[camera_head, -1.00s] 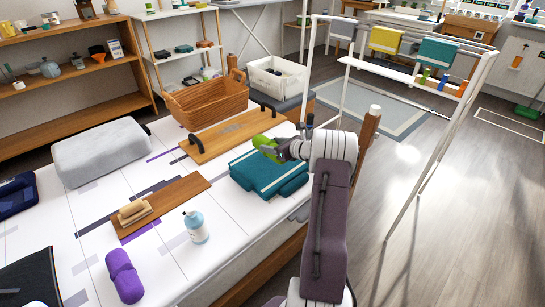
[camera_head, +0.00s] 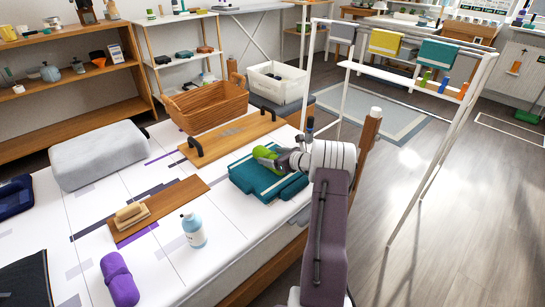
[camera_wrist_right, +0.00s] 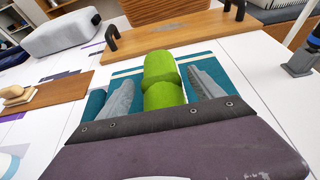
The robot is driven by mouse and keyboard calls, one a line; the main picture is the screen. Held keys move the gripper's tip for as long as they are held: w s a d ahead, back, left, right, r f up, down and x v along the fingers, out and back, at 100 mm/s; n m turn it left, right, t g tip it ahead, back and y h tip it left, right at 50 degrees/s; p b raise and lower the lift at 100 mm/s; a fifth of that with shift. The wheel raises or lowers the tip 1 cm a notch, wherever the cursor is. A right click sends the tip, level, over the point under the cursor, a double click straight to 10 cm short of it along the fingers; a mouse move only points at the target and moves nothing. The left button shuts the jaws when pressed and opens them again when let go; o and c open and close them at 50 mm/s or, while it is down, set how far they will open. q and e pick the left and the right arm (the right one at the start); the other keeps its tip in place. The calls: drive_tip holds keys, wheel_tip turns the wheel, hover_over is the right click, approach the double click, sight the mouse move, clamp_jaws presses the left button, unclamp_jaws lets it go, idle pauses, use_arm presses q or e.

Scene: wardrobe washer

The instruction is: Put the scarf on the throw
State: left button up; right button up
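The scarf, a bright green roll (camera_head: 264,152), lies on the folded teal throw (camera_head: 243,178) on the white bed-like surface. In the right wrist view the scarf (camera_wrist_right: 163,80) lies lengthwise between the two grey fingers of my right gripper (camera_wrist_right: 165,88). A strip of teal throw (camera_wrist_right: 219,72) shows between finger and scarf, so the fingers look open around it. In the head view my right gripper (camera_head: 279,158) is low over the throw, at the near end of the scarf. The scarf's underside is hidden. My left gripper is in neither view.
A wooden board with black handles (camera_head: 230,138) and a wicker basket (camera_head: 207,106) lie behind the throw. A blue bottle (camera_head: 193,230), a brush on a board (camera_head: 131,214) and a purple roll (camera_head: 119,279) are at left. A wooden post (camera_head: 368,142) stands at right.

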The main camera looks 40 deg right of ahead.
drive_tip(key=shift+r, duration=0.2)
drive_tip(key=a+p+v, duration=0.1)
drive_tip(key=p+v, duration=0.4)
drive_tip(key=v, duration=0.7)
drive_tip(key=a+n+g+y, duration=0.1)
drive_tip(key=a, duration=0.2)
drive_tip(key=a+f+n+g+y, duration=0.1)
drive_tip(key=a+n, duration=0.1)
drive_tip(key=a, duration=0.1)
drive_tip(key=a+n+y, duration=0.1)
drive_tip(key=a+n, duration=0.1)
drive_tip(key=a, duration=0.2)
drive_tip(key=shift+w+f+g+b, duration=0.15)
drive_tip(key=shift+w+g+b, duration=0.15)
drive_tip(key=shift+w+g, duration=0.1)
drive_tip(key=s+a+f+n+g+y, duration=0.1)
drive_tip(key=s+a+n+g, duration=0.3)
drive_tip(key=a+n, duration=0.4)
drive_tip(key=s+a+f+n+g, duration=0.2)
drive_tip(key=s+a+n+g, duration=0.25)
drive_tip(key=a, duration=0.55)
drive_tip(key=s+a+n+h, duration=0.4)
drive_tip(key=s+n, duration=0.6)
drive_tip(key=n, duration=0.7)
drive_tip(key=shift+r+g+h, duration=0.4)
drive_tip(key=shift+g+h, duration=0.05)
drive_tip(key=shift+h, duration=0.05)
